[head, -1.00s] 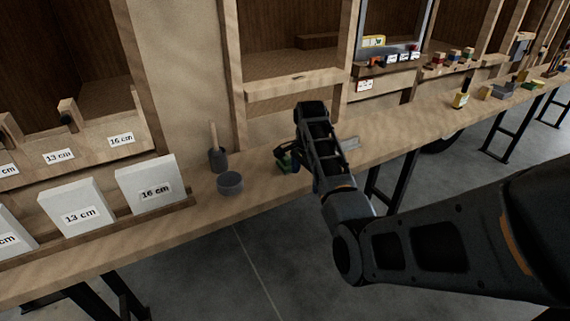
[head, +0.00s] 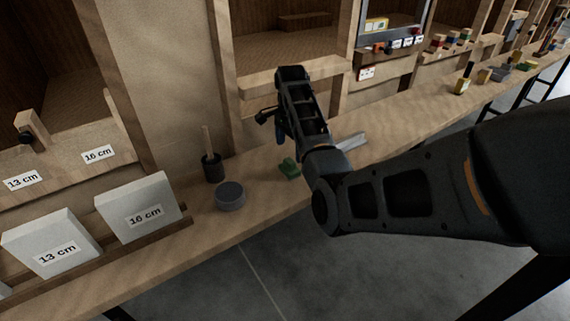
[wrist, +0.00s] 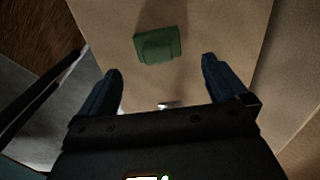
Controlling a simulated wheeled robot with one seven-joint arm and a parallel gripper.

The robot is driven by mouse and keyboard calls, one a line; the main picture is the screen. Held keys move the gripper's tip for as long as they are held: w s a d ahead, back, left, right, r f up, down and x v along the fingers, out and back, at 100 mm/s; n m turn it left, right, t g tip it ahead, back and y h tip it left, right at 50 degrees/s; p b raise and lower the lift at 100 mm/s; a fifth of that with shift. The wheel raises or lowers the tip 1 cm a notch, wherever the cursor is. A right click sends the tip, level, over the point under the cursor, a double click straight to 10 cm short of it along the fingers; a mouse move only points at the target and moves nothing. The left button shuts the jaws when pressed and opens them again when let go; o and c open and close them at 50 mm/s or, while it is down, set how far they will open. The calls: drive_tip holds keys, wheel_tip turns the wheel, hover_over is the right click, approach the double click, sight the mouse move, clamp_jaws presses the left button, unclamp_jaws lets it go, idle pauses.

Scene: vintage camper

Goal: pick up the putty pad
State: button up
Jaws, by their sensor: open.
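The putty pad appears to be the green block with a raised grip on top (head: 289,168), lying on the wooden bench just right of the round grey tin. In the wrist view the pad (wrist: 157,46) lies flat on the bench, beyond and between my two dark fingers. My gripper (head: 272,125) is above the bench, up and slightly left of the pad, and apart from it. In the wrist view my gripper (wrist: 161,65) is open with nothing between the fingers. No part of the pad's top is hidden.
A round grey tin (head: 230,196) and a dark pot with a wooden handle (head: 212,168) stand left of the pad. A silvery metal piece (head: 350,142) lies to the right, behind my arm. The bench's front edge is close to the pad.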

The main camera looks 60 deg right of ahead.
sight(290, 160)
drive_tip(key=f, duration=0.7)
drive_tip(key=shift+a+f+p, duration=0.1)
drive_tip(key=shift+a+p, duration=0.1)
drive_tip(key=shift+p, duration=0.2)
drive_tip(key=shift+s, duration=0.1)
drive_tip(key=shift+c, duration=0.5)
drive_tip(key=c, duration=1)
drive_tip(key=shift+r, duration=0.6)
wheel_tip(290, 160, up, 3)
drive_tip(key=shift+f, duration=0.1)
drive_tip(key=s+d+r+b, duration=0.1)
drive_tip(key=s+d+r, duration=0.5)
drive_tip(key=s, duration=0.3)
drive_tip(key=shift+s+r+b, duration=0.4)
drive_tip(key=shift+r, duration=0.15)
